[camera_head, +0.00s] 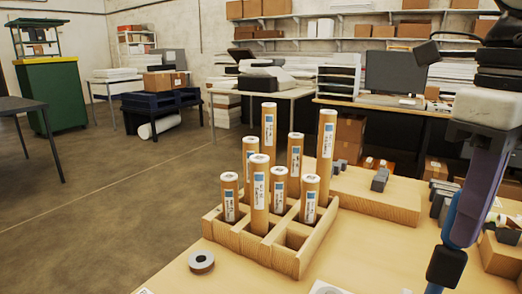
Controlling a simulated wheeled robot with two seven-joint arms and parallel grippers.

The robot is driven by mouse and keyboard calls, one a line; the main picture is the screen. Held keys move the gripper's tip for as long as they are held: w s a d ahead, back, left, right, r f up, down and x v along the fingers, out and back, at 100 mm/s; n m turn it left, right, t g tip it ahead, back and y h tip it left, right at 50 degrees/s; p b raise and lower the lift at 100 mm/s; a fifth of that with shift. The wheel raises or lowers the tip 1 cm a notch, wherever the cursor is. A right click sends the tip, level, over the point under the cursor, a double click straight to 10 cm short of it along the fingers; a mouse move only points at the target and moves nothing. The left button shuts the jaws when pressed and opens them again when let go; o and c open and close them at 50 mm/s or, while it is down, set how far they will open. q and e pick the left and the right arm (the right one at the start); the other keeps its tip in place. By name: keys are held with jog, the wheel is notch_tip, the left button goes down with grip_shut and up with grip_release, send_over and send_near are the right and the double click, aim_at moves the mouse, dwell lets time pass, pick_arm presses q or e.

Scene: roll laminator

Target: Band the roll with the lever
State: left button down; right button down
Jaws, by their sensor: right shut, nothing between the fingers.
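Several tan rolls with blue-and-white labels stand upright in a wooden compartment rack (286,259) on the near table; a tall one (326,145) is at its right. A grey ring (202,261) with a dark hole lies flat on the table in front of the rack. No lever can be made out for certain. My left gripper is not in view.
A wooden block (375,204) with small grey pieces (379,180) lies behind the rack. More grey pieces (441,198) and a wooden box (500,255) are near my right arm. A green cabinet (50,95) and desks stand behind. The table's front middle is mostly clear.

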dwell(0.4)
jog(key=shift+w+d+r+p, duration=0.1)
jog(key=shift+w+d+p, duration=0.35)
jog(key=shift+w, duration=0.2)
jog(key=shift+w+d+p, duration=0.35)
jog(key=shift+w+p, duration=0.2)
jog(key=shift+w, duration=0.1)
jog(key=shift+w+d, duration=0.15)
jog(key=shift+w, duration=0.1)
jog(key=shift+f, duration=0.25)
jog(key=shift+w, duration=0.1)
